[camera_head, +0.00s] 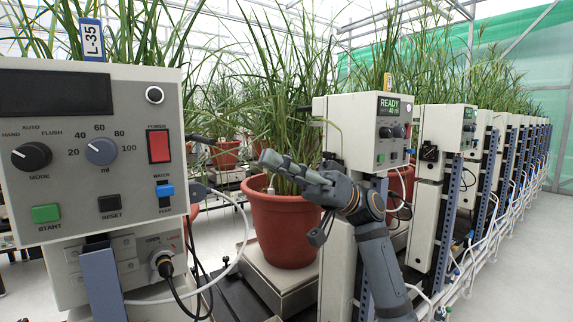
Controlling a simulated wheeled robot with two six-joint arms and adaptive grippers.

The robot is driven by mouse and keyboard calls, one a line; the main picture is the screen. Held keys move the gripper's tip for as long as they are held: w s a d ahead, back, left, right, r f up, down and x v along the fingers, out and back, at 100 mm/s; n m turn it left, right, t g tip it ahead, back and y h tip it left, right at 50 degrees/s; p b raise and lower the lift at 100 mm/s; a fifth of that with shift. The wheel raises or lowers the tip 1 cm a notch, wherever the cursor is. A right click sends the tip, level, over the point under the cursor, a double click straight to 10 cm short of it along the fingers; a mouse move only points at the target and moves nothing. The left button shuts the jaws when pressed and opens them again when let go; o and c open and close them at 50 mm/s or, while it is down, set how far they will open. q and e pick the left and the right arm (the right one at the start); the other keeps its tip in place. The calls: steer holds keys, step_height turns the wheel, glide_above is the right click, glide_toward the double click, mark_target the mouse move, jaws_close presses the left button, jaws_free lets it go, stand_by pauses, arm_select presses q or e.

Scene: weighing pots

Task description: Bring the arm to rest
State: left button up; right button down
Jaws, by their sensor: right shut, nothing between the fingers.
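My right arm comes up from the bottom, right of centre. Its gripper (284,168) points to the left with its fingers together and nothing held. It shows in front of the rim of a red-brown pot (285,232) with tall green grass-like leaves. I cannot tell whether the fingers touch the rim. The pot stands upright on a pale weighing platform (268,286). My left gripper is not in view.
A large control box (125,140) with knobs and buttons fills the left side. A box reading READY (365,140) stands right behind my arm. Cables and hoses (232,262) hang between them. A row of further boxes (440,150) and plants runs back to the right.

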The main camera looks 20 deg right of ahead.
steer(key=v, duration=0.3)
